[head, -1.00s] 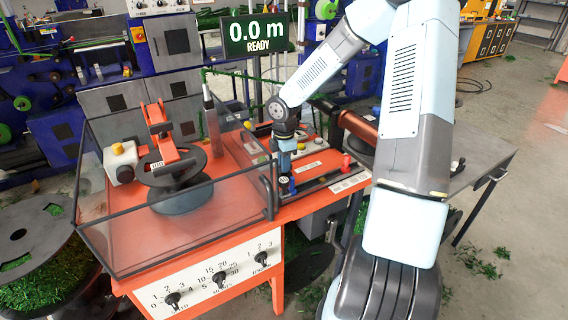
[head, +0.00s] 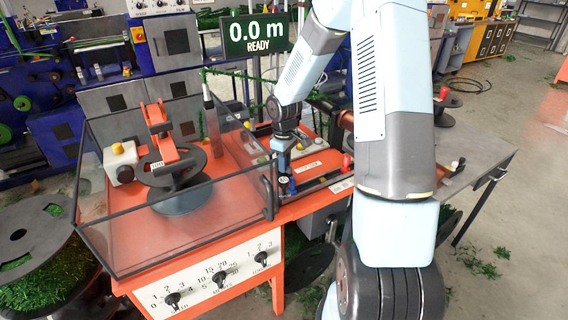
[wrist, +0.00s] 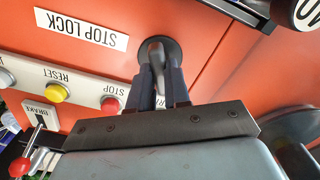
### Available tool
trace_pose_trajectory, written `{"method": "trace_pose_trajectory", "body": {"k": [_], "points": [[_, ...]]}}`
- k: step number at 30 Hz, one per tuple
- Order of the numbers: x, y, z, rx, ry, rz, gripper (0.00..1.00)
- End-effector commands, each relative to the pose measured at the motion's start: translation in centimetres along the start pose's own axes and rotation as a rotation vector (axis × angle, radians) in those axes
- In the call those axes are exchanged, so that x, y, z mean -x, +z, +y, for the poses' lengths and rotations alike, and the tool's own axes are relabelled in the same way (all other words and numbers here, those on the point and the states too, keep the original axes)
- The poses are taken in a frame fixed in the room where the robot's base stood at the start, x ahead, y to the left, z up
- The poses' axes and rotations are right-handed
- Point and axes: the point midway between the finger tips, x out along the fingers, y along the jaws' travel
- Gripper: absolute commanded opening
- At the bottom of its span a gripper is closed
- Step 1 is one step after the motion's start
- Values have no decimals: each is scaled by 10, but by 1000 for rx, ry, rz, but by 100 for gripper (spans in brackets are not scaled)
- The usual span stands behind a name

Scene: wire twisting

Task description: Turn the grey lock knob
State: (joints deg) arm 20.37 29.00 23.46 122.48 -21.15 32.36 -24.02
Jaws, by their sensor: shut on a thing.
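The grey lock knob (wrist: 156,47) shows in the wrist view on the orange panel, beside the white STOP LOCK label (wrist: 81,29). My gripper (wrist: 160,74) has its two dark fingers closed on the knob, one on each side. The fingers hide part of it. In the head view my gripper (head: 285,176) points down at the panel at the right of the clear guard box, and I cannot make out the knob there.
A yellow RESET button (wrist: 56,93), a red STOP button (wrist: 110,104) and a red-tipped BRAKE lever (wrist: 20,167) are close by. The framed clear guard box (head: 172,225) stands left of my gripper. The display (head: 254,36) reads 0.0 m READY.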

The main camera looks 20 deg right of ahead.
Motion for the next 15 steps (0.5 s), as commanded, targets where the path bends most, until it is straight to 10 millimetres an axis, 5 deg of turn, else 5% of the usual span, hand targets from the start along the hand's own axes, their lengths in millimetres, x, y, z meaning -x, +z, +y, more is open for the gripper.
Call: {"method": "trace_pose_trajectory", "body": {"k": [15], "points": [[2,-1,2,-371,4,5,0]]}}
